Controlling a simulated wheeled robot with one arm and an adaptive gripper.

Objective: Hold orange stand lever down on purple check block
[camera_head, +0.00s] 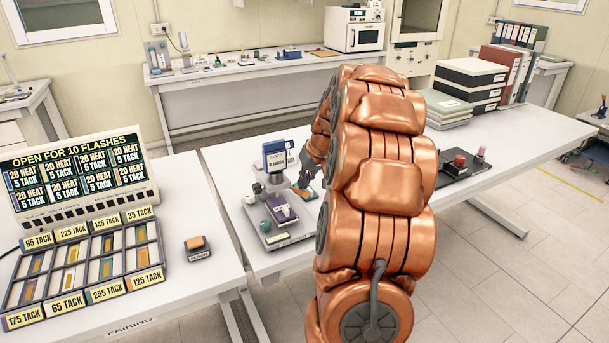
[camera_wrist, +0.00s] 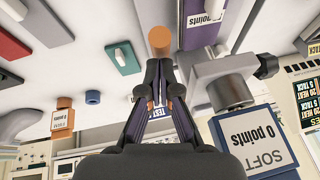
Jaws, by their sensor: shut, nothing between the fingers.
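In the wrist view, an orange round-ended cylinder (camera_wrist: 160,42), apparently the lever end, lies just beyond my gripper's fingertips (camera_wrist: 159,66). I cannot tell whether they touch. A purple block (camera_wrist: 199,34) with a light label is beside it at the upper right. The grey stand clamp (camera_wrist: 215,78) is to the right. In the head view, a purple block (camera_head: 272,206) sits on the stand's grey base (camera_head: 272,241), below the blue "SOFT" sign (camera_head: 275,148). My gripper (camera_head: 308,173) is shut and empty right of the stand, partly hidden by my arm.
A sample tray (camera_head: 85,262) and a display board (camera_head: 80,175) stand on the left table. An orange-topped block (camera_head: 197,247) lies near that table's edge. A black plate with red knobs (camera_head: 460,167), green folders (camera_head: 445,107) and black boxes (camera_head: 473,72) are right of my arm.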

